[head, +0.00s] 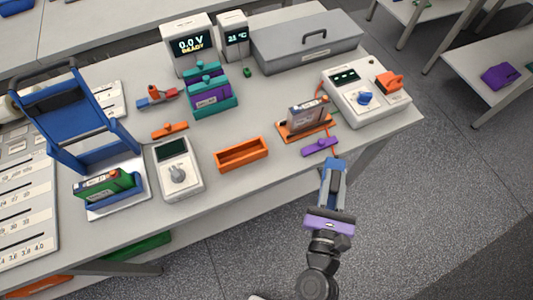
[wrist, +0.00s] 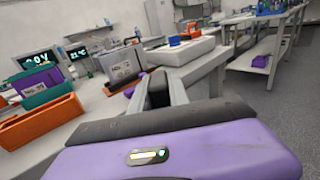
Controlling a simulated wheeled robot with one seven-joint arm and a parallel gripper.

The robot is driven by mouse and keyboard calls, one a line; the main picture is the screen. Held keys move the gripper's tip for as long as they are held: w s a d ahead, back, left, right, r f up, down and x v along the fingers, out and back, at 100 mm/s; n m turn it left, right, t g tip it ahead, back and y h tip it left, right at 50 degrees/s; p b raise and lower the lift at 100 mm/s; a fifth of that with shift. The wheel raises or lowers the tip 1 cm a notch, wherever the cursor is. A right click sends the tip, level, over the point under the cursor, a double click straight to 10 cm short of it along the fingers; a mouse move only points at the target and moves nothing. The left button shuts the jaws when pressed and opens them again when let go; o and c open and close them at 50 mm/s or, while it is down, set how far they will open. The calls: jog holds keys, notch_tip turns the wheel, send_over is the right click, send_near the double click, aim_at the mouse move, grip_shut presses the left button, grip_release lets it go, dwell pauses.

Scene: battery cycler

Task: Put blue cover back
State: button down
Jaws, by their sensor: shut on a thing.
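My gripper (head: 333,172) is in front of the bench's front edge, over the floor, with its purple body nearest the camera. It is shut on a narrow piece that looks blue in the head view. In the wrist view my gripper (wrist: 160,82) shows something dark between its grey fingers, and its shape is mostly hidden. A large blue frame with a top bar (head: 88,122) stands tilted up at the bench's left, behind a white base (head: 116,207). A green battery module (head: 103,186) sits in a blue holder on that base. I cannot tell which blue part is the cover.
An empty orange tray (head: 241,154) and a grey meter (head: 178,168) stand near the front edge. A module in an orange cradle (head: 306,127), a purple clip (head: 320,147) and a white instrument (head: 365,97) are at the right.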

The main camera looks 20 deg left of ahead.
jog(key=s+a+r+n+g+y+p, duration=0.2)
jog(key=a+r+n+g+y+p, duration=0.5)
jog(key=a+r, duration=1.7)
jog(key=shift+s+f+n+t+y+b, duration=0.15)
jog(key=shift+f+y+b, duration=0.8)
jog(key=shift+f, duration=2.4)
jog(key=shift+w+f+n+t+y+b, duration=0.1)
jog(key=shift+f+t+b, duration=0.15)
jog(key=shift+f+b, duration=2.25)
jog(key=shift+s+f+n+t+y+b, duration=0.15)
jog(key=shift+f+y+b, duration=0.35)
jog(key=shift+f, duration=3.7)
